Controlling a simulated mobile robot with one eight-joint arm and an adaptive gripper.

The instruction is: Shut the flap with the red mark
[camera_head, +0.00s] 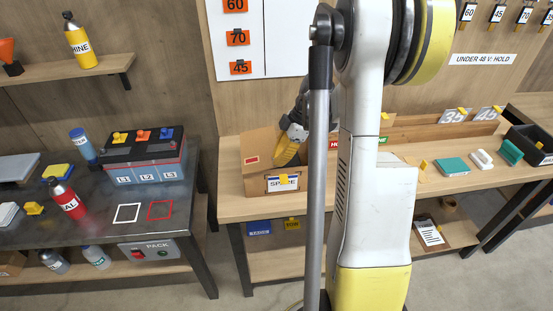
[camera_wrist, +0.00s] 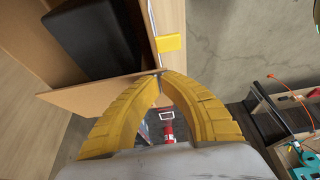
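The cardboard box (camera_head: 282,186) with a "SPARE" label stands at the left end of the middle bench. Its flap with the red mark (camera_head: 251,160) stands open at the left side of the box. My gripper (camera_head: 286,155) is over the box, just right of that flap, with its yellow fingers pointing down. In the wrist view, the fingertips (camera_wrist: 161,77) meet at the right end of a cardboard flap's edge (camera_wrist: 95,93); contact is unclear. No red mark shows on this flap there. A black object (camera_wrist: 92,38) lies inside the open box.
Left is a dark bench (camera_head: 75,220) with a battery (camera_head: 144,155) and a red bottle (camera_head: 66,198). Several small items, including a teal block (camera_head: 452,167), lie right on the wooden bench (camera_head: 420,184).

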